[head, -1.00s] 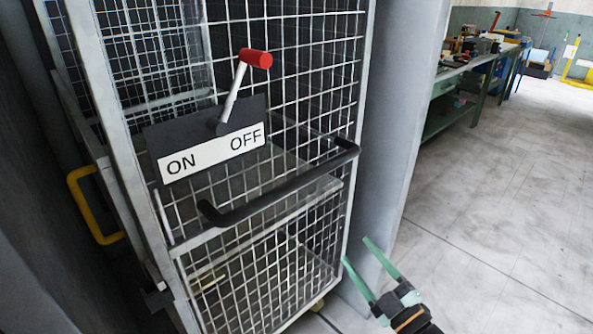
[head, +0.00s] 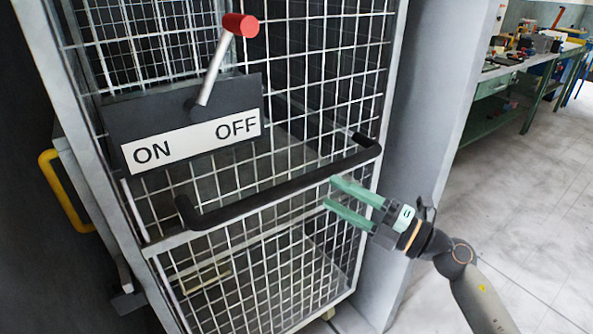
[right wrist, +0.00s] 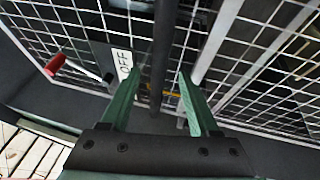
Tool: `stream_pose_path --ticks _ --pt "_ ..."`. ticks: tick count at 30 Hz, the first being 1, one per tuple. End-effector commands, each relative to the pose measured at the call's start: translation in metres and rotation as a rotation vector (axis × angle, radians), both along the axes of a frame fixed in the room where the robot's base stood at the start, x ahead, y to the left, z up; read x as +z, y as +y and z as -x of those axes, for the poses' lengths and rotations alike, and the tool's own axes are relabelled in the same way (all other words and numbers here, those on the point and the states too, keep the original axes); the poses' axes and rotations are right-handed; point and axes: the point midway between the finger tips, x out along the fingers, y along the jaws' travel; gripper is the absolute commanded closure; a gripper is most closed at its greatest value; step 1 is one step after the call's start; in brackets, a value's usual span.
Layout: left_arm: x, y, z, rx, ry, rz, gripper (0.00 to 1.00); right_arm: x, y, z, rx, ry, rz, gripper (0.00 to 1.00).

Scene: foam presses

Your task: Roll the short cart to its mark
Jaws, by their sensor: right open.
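A tall wire-mesh cage cart (head: 262,255) stands in front of me, with a black push handle (head: 280,192) across its front. My right gripper (head: 331,191) is open, with green fingers pointing left, close to the right part of the handle. In the right wrist view the black handle bar (right wrist: 163,50) runs between the two open fingers (right wrist: 155,85), and nothing is gripped. The floor mark is not in view. My left gripper is not in view.
A black plate labelled ON and OFF (head: 190,125) with a red-tipped lever (head: 228,50) is at the cart's front. A yellow handle (head: 62,190) is at left. A grey wall panel (head: 440,120) stands right of the cart. Open floor (head: 520,220) and a green workbench (head: 500,88) lie further right.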

Motion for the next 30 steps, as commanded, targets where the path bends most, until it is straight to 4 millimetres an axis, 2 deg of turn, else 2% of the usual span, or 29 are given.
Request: stream_pose_path --ticks 6,13,18,27,30 --pt "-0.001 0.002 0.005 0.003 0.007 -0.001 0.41 0.011 0.040 -0.024 0.002 -0.002 -0.005 0.38" --pt "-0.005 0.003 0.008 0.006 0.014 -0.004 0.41 0.016 0.072 -0.043 0.000 0.000 -0.005 0.38" --pt "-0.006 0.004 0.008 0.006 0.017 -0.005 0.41 0.018 0.082 -0.050 -0.001 -0.001 -0.003 0.38" --pt "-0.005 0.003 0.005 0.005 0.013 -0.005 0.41 0.018 0.084 -0.051 -0.002 0.000 -0.003 0.38" --pt "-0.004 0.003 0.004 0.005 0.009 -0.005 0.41 0.018 0.084 -0.051 -0.002 0.000 -0.003 0.48"
